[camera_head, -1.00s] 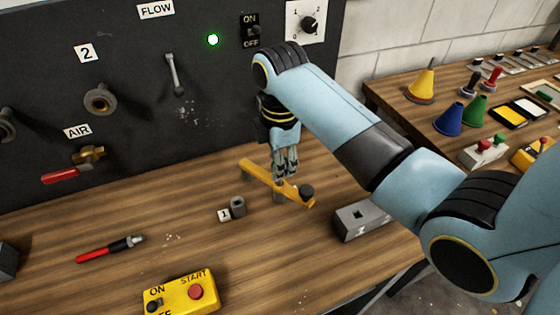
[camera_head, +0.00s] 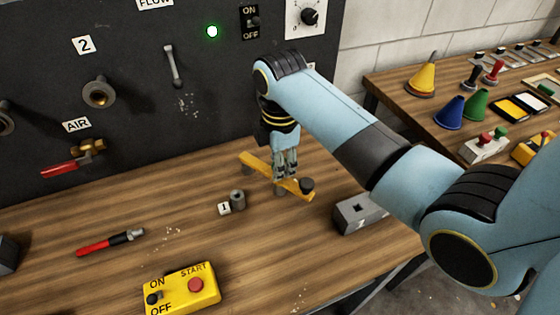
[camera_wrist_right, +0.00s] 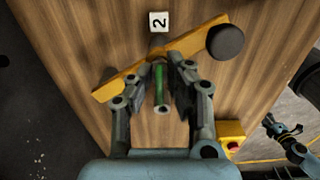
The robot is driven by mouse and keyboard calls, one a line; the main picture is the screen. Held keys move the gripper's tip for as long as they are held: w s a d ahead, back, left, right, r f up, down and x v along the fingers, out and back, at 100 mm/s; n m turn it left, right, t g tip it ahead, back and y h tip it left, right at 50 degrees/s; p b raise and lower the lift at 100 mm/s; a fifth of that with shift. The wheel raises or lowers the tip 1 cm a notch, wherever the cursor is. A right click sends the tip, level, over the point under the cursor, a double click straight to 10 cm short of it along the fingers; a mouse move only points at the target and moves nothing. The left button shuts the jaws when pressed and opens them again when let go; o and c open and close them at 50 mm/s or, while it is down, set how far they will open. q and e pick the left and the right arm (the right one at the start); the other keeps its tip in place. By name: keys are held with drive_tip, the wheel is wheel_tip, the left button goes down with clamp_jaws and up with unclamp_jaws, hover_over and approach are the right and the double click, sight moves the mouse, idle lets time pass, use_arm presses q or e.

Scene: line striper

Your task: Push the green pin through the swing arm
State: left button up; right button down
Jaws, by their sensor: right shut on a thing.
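The swing arm, an orange-yellow bar (camera_head: 250,162) with a black knob (camera_head: 307,185) at its near right end, stands just above the table. It also crosses the right wrist view diagonally (camera_wrist_right: 190,45). My right gripper (camera_head: 284,176) points down over the bar's middle. In the wrist view its fingers (camera_wrist_right: 160,80) are shut on the upright green pin (camera_wrist_right: 160,82). The pin's lower end is at the bar; how deep it sits is hidden. In the wrist view my left gripper (camera_wrist_right: 284,130) shows small at the right, its jaws unclear.
A grey post (camera_head: 237,200) with a "1" label stands left of the bar, and a grey block (camera_head: 360,215) right of it. A yellow START box (camera_head: 183,290) and a red-handled tool (camera_head: 110,242) lie nearer. A dark panel (camera_head: 210,100) rises behind.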

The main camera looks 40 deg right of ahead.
drive_tip(key=shift+f, duration=0.45)
idle(0.5)
drive_tip(key=c, duration=1.2)
unclamp_jaws()
drive_tip(key=shift+o, duration=0.3)
drive_tip(key=shift+o, duration=1.3)
drive_tip(key=shift+r+p, duration=0.3)
drive_tip(key=shift+r, duration=3.25)
